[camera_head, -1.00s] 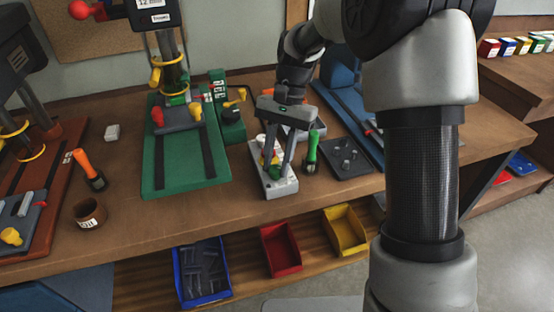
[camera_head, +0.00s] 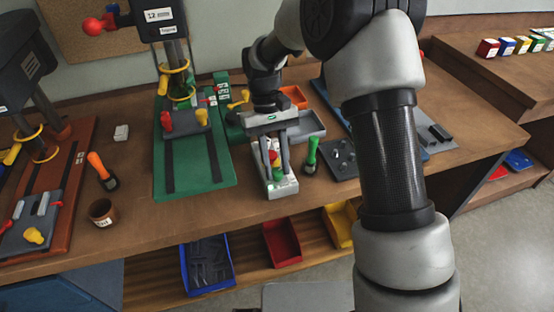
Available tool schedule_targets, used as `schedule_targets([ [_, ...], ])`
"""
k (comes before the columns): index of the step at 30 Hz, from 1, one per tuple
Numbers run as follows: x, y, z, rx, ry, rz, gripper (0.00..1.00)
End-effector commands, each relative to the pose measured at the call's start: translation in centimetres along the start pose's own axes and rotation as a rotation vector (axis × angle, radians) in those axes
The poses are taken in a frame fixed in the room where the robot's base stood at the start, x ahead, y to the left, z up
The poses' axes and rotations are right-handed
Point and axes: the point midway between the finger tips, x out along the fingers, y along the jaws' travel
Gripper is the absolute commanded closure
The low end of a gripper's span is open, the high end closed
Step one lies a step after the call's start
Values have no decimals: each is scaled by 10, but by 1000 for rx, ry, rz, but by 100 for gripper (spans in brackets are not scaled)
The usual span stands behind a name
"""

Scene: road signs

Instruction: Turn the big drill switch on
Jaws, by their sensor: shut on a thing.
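A drill press with a green base (camera_head: 200,160) stands on the bench left of centre. It has a dark head labelled 12 (camera_head: 150,15) and yellow rings on its column. Another drill press with a brown base (camera_head: 75,170) stands at the far left. Right of the green base is a small pale grey box (camera_head: 284,188) with a red part and a green part on top. My gripper (camera_head: 275,168) points down over this box. Its fingers are shut on the box's upper parts; exactly which part they grip is hard to see.
A green-handled tool (camera_head: 311,155) stands close right of my gripper. Blue (camera_head: 207,265), red (camera_head: 283,242) and yellow (camera_head: 339,224) bins sit below the bench front.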

Motion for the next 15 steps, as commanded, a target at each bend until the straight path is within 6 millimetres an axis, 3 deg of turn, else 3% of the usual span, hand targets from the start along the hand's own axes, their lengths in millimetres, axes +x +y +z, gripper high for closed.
schedule_targets([
  [15, -1, -2, -1, -201, 4, 84, 96],
])
